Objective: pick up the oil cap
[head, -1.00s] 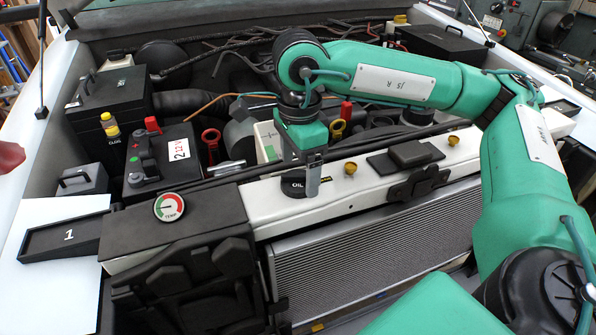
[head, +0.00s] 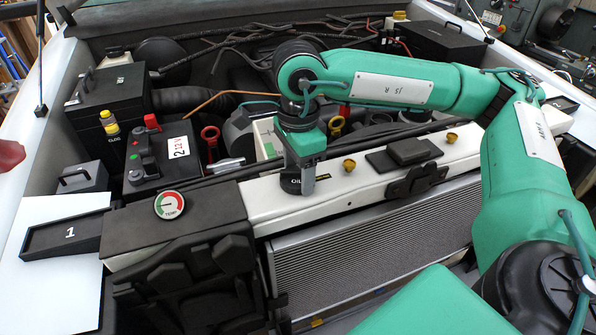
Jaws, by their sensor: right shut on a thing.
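The oil cap (head: 291,183) is a black round cap with "OIL" lettering on it. It sits on the white front crossbar (head: 330,190) in the head view. My right gripper (head: 300,182) comes down from above, upright, and is shut on the oil cap. The grey finger on the near side covers the cap's right part. I cannot tell whether the cap is clear of the crossbar. My left gripper is not in view.
A TEMP gauge (head: 169,205) is on the dark box left of the cap. Brass knobs (head: 349,165) and a black latch (head: 404,153) are to the right. A battery (head: 160,158) stands behind left. A tray marked 1 (head: 66,236) lies far left.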

